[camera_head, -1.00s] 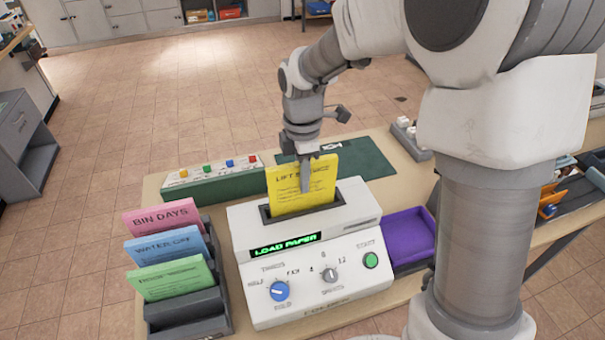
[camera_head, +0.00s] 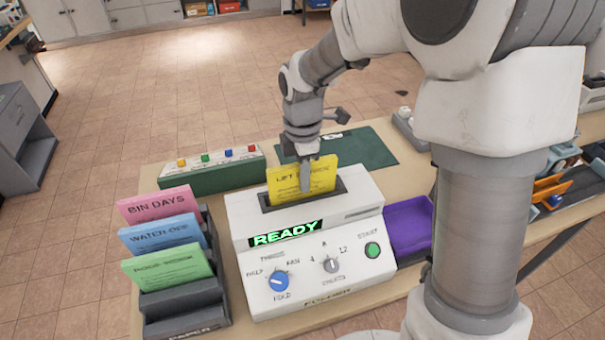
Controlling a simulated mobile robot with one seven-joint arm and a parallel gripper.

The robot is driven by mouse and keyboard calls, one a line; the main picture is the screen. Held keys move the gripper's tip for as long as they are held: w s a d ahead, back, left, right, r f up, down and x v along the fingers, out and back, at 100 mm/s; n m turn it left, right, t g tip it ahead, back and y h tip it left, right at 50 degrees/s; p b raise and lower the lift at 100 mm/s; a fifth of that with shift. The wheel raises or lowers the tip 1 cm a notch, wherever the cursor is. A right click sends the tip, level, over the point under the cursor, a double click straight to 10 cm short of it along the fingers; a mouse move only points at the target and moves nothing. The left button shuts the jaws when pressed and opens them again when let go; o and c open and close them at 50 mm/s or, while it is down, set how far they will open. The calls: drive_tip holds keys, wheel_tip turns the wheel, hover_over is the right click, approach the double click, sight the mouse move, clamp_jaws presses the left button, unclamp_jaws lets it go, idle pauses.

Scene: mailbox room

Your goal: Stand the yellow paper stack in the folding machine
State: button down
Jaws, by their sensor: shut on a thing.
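The yellow paper stack (camera_head: 285,185) stands upright in the dark feed slot on top of the white folding machine (camera_head: 255,222). Its lower part is hidden inside the slot. My gripper (camera_head: 305,178) is over the machine, shut on the stack's upper part, with a finger across its printed front. The machine's display (camera_head: 286,233) reads READY in green. A blue dial, a grey dial and a green start button are on its front panel.
A grey rack (camera_head: 185,305) at the left holds pink (camera_head: 158,205), blue (camera_head: 162,235) and green (camera_head: 167,268) paper stacks. A purple tray (camera_head: 407,226) adjoins the machine's right side. Behind are a green box with coloured buttons (camera_head: 215,174) and a green mat (camera_head: 365,148).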

drive_tip(key=c, duration=0.7)
unclamp_jaws()
drive_tip(key=shift+f, duration=0.1)
drive_tip(key=shift+r+p, duration=2.95)
drive_tip(key=shift+r, duration=0.65)
drive_tip(key=s+d+r+m+t, duration=0.2)
drive_tip(key=s+d+r+m, duration=0.2)
drive_tip(key=s+m, duration=0.2)
drive_tip(key=s+d+r+m+t, duration=0.1)
drive_tip(key=s+d+r+m, duration=0.3)
drive_tip(key=m, duration=0.4)
drive_tip(key=s+d+r+m+t, duration=0.2)
drive_tip(key=s+d+r+m, duration=0.2)
drive_tip(key=s+m, duration=0.3)
drive_tip(key=shift+s+d+r+t+b, duration=0.25)
drive_tip(key=shift+s+r+t+b, duration=0.1)
drive_tip(key=shift+s+r, duration=0.5)
